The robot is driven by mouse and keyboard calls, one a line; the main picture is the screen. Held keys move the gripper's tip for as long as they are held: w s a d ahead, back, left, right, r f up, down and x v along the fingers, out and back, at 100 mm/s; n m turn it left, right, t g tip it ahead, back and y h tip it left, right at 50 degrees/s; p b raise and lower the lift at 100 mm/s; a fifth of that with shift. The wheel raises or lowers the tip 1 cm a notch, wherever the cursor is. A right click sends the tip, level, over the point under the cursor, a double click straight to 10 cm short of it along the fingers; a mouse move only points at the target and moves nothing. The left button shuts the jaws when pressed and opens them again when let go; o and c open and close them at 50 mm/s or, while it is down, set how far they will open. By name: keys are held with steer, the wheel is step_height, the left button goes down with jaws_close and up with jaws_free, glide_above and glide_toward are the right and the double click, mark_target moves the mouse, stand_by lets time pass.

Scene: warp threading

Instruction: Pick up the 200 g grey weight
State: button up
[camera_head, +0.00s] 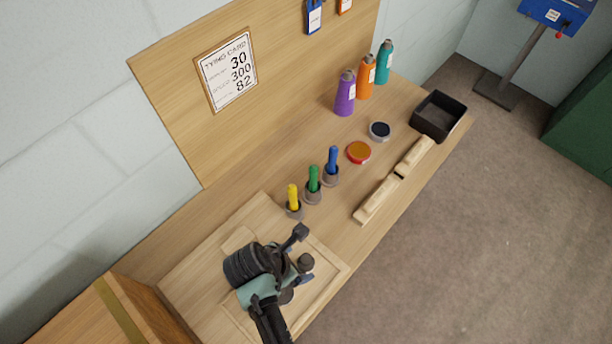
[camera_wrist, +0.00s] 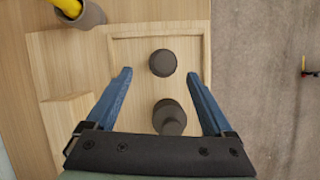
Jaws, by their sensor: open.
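My gripper (camera_wrist: 158,74) is open over the shallow wooden tray (camera_head: 327,284), with its blue fingers spread and pointing down. Two dark grey round weights show in the wrist view. The smaller-looking one (camera_wrist: 163,63) lies between the fingertips, apart from both. The larger-looking, knobbed one (camera_wrist: 169,119) lies between the fingers, closer to the palm. No mass marking is readable, so I cannot tell which is 200 g. In the head view my gripper (camera_head: 303,268) partly covers the tray and the weights.
Yellow (camera_head: 293,196), green (camera_head: 313,178) and blue (camera_head: 333,160) tools stand in grey cups behind the tray. A raised wooden block (camera_wrist: 70,112) borders the tray. A wooden bar (camera_head: 380,196), a red-rimmed dish (camera_head: 359,152), bottles (camera_head: 345,95) and a black bin (camera_head: 430,125) are farther along the bench.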

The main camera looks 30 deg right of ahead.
mark_target(306, 263)
steer(key=shift+d+x, duration=0.1)
steer(key=shift+x, duration=1.25)
steer(key=shift+d+x, duration=0.15)
steer(key=shift+x, duration=1.2)
steer(key=shift+s+r, duration=0.15)
steer(key=shift+s, duration=0.05)
jaws_close()
